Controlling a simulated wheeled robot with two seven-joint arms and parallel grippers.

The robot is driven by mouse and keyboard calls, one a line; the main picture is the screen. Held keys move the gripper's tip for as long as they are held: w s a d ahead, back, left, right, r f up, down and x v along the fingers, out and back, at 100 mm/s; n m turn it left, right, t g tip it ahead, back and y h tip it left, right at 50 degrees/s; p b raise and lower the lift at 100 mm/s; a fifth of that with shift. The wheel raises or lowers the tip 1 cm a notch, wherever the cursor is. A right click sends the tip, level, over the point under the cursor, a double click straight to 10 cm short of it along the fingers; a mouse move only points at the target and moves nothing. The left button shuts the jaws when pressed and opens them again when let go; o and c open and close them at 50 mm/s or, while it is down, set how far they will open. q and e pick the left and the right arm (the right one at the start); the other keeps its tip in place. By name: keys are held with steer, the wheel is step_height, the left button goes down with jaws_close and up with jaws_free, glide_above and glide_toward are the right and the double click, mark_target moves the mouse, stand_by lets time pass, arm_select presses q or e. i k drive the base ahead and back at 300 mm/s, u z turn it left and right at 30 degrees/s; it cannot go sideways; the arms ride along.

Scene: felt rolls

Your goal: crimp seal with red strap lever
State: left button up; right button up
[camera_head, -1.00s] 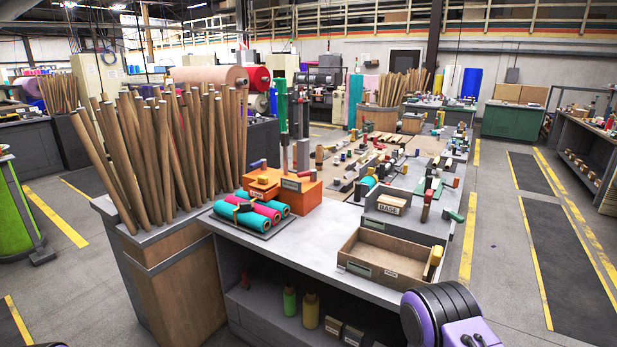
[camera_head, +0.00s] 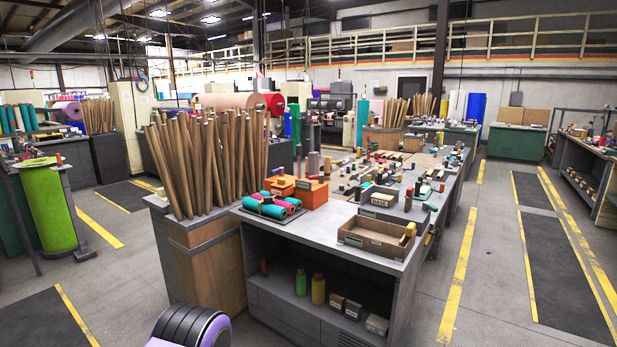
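A bundle of teal and red felt rolls (camera_head: 271,205) lies on a dark flat board at the near left end of the grey workbench (camera_head: 318,224). A dark strap or tool seems to lie across it, too small to tell. An orange block (camera_head: 311,192) with upright tools stands just behind the rolls. An upright tool with a dark red handle (camera_head: 408,199) stands near the right edge of the bench. I cannot tell whether it is the red strap lever. I cannot make out the seal. Neither of my grippers is in view.
An open wooden tray (camera_head: 374,248) sits at the bench's near right corner. A wooden bin of tall tubes (camera_head: 205,262) adjoins the bench on the left. The grey floor (camera_head: 440,230) right of the bench is clear.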

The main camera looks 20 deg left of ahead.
mark_target(321, 176)
steer(key=u, duration=0.65)
steer(key=i, duration=0.55)
steer(key=u, duration=0.55)
steer(key=i, duration=0.75)
steer(key=z, duration=0.3)
